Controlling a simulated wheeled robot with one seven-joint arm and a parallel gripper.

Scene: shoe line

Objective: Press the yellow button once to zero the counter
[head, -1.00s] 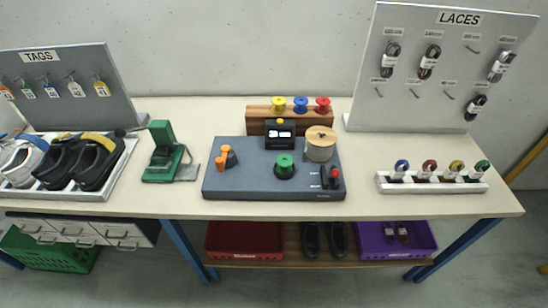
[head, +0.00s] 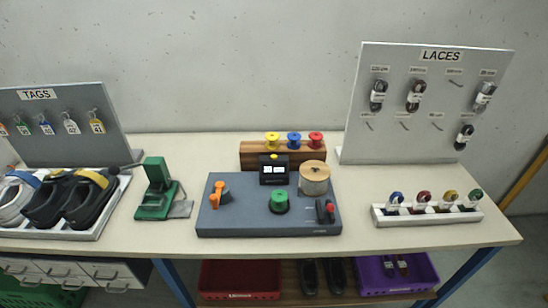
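The yellow button (head: 274,156) sits on top of the small black counter (head: 274,170), at the back edge of the grey-blue console (head: 250,222) in the middle of the table. The counter has a white display whose digits are too small to read surely. Behind it, a yellow spool (head: 272,138) stands on a wooden block and is a separate thing from the button. My gripper is not in the head view.
On the console are an orange lever (head: 219,195), a green knob (head: 279,202), a wooden spool (head: 314,178) and a red-tipped switch (head: 330,209). A green device (head: 155,190) stands left. A rack of colored pieces (head: 425,215) stands right. Table front is clear.

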